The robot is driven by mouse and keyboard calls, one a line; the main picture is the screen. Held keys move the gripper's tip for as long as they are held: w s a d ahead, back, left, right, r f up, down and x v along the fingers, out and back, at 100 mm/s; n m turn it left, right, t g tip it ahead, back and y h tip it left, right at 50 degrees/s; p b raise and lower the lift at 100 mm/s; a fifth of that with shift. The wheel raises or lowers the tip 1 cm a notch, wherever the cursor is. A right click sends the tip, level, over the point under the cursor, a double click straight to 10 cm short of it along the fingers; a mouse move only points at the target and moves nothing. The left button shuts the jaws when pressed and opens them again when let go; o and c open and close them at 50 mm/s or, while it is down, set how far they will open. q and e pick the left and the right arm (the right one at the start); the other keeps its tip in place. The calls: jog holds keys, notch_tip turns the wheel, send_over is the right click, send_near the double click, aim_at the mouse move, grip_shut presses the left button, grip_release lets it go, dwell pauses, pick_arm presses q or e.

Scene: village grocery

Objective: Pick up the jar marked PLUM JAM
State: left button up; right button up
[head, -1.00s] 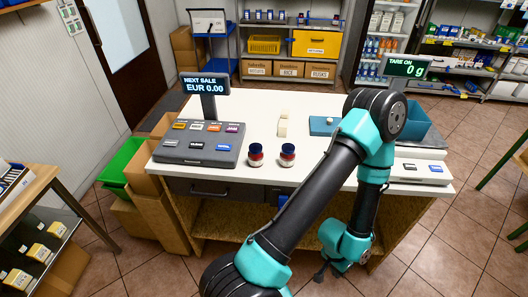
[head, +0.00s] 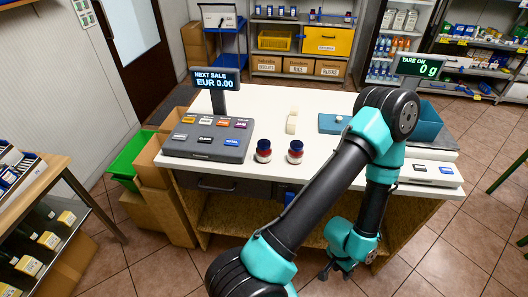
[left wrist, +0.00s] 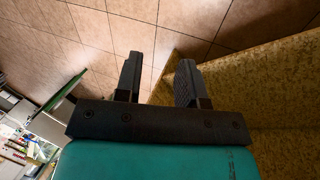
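Two small jars, a left jar (head: 263,151) and a right jar (head: 295,152), stand upright side by side near the counter's front edge. Both have dark lids and a red and white body; their labels are too small to read, so I cannot tell which says PLUM JAM. My left gripper (head: 328,270) hangs low in front of the counter, below and to the right of the jars, touching neither. In the left wrist view its two fingers (left wrist: 158,82) are apart with nothing between them, over floor tiles and the counter's wooden side. My right gripper is not in view.
The jars stand on a white counter (head: 262,112). A grey till (head: 208,139) with a price display is left of them. A blue tray (head: 330,124) and a scale (head: 432,172) are to the right. A pale block (head: 292,122) lies behind the jars.

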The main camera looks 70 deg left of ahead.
pick_arm(q)
jog(key=o, duration=1)
jog(key=shift+w, duration=0.1)
